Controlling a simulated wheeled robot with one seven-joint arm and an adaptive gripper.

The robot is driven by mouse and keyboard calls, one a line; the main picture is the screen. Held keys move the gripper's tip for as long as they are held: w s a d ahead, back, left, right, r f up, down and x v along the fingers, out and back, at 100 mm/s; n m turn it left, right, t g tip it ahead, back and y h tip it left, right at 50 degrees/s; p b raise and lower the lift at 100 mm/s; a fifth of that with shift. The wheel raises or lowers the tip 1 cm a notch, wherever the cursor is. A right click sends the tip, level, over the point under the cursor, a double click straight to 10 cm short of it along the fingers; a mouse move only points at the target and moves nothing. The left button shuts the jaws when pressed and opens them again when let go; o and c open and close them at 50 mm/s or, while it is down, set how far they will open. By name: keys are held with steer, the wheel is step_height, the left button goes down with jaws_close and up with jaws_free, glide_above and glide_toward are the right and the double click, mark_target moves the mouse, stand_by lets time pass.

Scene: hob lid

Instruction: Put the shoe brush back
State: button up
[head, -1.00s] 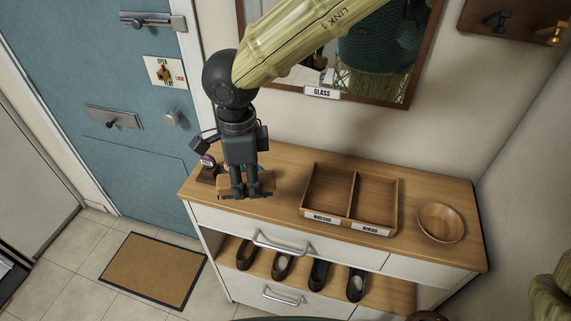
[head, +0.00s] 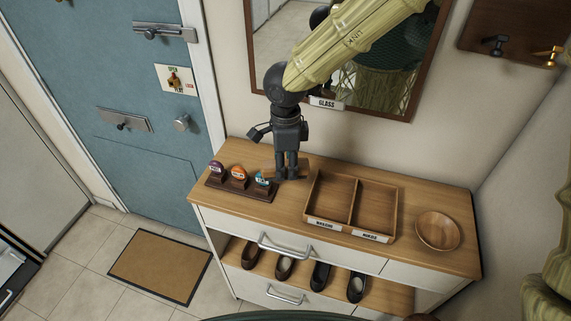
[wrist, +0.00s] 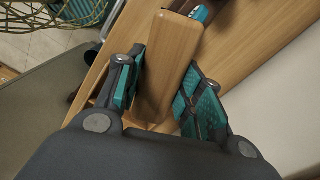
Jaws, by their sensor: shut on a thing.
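My gripper (head: 289,176) is shut on the shoe brush, whose wooden back (wrist: 170,65) lies between the teal-padded fingers in the wrist view. In the head view only a little of the brush (head: 303,166) shows beside the fingers. It is at or just above the cabinet top, between the dark stand and the two-part tray; I cannot tell whether it touches the top. The bristles are hidden. The wooden tray (head: 351,202) is just right of my gripper, with two empty compartments and a label on the front of each.
A dark stand (head: 240,190) with purple, orange and teal round pieces is close on the left. A wooden bowl (head: 438,230) stands at the cabinet's right end. The mirror (head: 395,95) hangs behind. Shoes (head: 321,275) stand on the shelf below.

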mark_target(286, 163)
steer(key=shift+f, duration=0.7)
steer(key=shift+f, duration=0.6)
steer(key=o, duration=1.1)
steer(key=shift+r, duration=0.15)
steer(key=shift+r, duration=0.25)
step_height(286, 163, up, 3)
steer(key=p, duration=0.2)
steer(key=shift+p, duration=0.35)
step_height(286, 163, up, 7)
steer(key=p, duration=0.6)
steer(key=shift+p, duration=0.4)
steer(key=shift+r, duration=1.2)
